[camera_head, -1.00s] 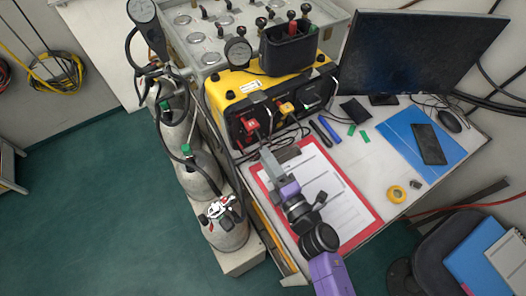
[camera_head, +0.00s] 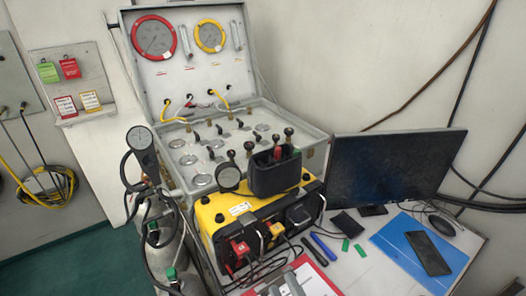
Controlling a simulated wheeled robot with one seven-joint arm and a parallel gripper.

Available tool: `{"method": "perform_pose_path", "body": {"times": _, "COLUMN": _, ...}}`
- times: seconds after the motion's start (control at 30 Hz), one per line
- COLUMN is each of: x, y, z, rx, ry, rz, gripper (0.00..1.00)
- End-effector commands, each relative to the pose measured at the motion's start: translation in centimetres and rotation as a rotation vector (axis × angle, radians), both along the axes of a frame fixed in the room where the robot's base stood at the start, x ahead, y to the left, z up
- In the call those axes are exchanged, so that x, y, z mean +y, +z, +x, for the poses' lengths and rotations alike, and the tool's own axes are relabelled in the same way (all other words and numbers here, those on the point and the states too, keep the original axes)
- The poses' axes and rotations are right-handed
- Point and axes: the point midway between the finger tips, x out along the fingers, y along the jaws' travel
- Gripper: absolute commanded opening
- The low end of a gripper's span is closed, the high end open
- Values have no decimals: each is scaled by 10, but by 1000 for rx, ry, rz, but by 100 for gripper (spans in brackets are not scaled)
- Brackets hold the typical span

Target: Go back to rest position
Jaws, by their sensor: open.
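My gripper (camera_head: 282,285) shows only at the bottom edge, its grey fingers over the red clipboard (camera_head: 322,276) and its paper. The fingers are open, with nothing seen between them; the rest of my arm is out of view. The yellow and black unit (camera_head: 225,212) sits behind it on the desk, with a red plug (camera_head: 240,247) and a yellow plug (camera_head: 275,231) at its front. My gripper is below these plugs in the picture and looks apart from them.
An open grey panel case (camera_head: 190,75) with gauges stands behind. A black bin (camera_head: 275,172) sits on the yellow unit. A monitor (camera_head: 390,168) and a blue folder (camera_head: 405,243) are at right. Gas cylinders (camera_head: 160,250) stand at left.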

Motion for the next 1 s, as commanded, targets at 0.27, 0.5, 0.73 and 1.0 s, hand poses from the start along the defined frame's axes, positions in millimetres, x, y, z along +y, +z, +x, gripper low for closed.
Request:
{"method": "perform_pose_path", "body": {"times": 0.27, "x": -65, "y": 4, "z": -94, "rx": 192, "ry": -103, "rz": 411, "gripper": 43}}
{"method": "perform_pose_path", "body": {"times": 0.5, "x": -110, "y": 16, "z": -175, "rx": 339, "ry": -204, "rz": 712, "gripper": 43}}
{"method": "perform_pose_path", "body": {"times": 0.73, "x": -138, "y": 30, "z": -243, "rx": 454, "ry": -310, "rz": 893, "gripper": 43}}
{"method": "perform_pose_path", "body": {"times": 1.0, "x": -150, "y": 23, "z": -291, "rx": 548, "ry": -400, "rz": 907, "gripper": 43}}
